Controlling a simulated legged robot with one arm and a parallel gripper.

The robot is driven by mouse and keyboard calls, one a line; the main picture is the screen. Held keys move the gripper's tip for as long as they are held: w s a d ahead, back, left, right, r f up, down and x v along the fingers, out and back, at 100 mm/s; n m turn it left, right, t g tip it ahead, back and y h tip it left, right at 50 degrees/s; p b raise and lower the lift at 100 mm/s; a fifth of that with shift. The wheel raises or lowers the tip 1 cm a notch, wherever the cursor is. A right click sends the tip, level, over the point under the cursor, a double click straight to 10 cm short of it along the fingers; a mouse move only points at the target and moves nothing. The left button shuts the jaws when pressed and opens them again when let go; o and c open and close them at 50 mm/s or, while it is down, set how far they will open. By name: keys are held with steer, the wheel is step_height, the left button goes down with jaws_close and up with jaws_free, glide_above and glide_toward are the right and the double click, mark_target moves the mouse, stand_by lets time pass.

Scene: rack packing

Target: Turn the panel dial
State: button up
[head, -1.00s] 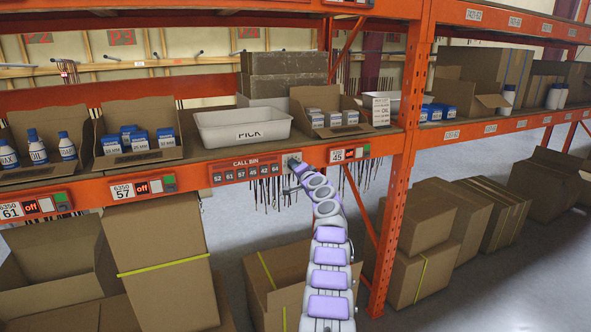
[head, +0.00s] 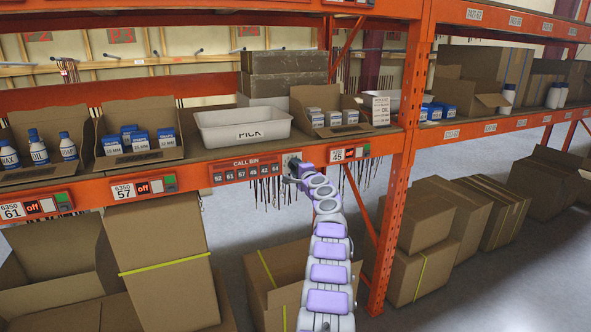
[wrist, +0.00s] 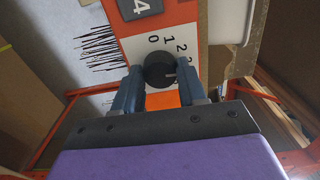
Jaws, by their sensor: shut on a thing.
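The panel dial is a round black knob (wrist: 159,70) on a white plate (wrist: 165,50) with numbers such as 0, 1 and 2 around it, seen in the wrist view. My gripper (wrist: 159,84) has its two blue-grey fingers on either side of the knob and is shut on it. A light line on the knob points to the right of the picture. In the head view, my gripper (head: 291,172) is at the right end of the CALL BIN panel (head: 247,172) on the orange beam, and it hides most of the dial there.
A white PICK tray (head: 243,130) stands on the shelf above the panel. Open cartons with small boxes (head: 338,118) and bottles (head: 38,146) stand beside it. Large cardboard boxes (head: 160,265) stand below. An orange upright (head: 400,170) is close on the right.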

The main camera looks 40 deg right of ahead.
steer(key=shift+d+f, duration=0.15)
steer(key=shift+f, duration=0.3)
steer(key=o, duration=1.1)
steer(key=shift+d+r, duration=0.1)
steer(key=shift+c, duration=0.2)
steer(key=shift+r, duration=0.1)
steer(key=shift+a+r, duration=0.1)
steer(key=shift+a, duration=0.1)
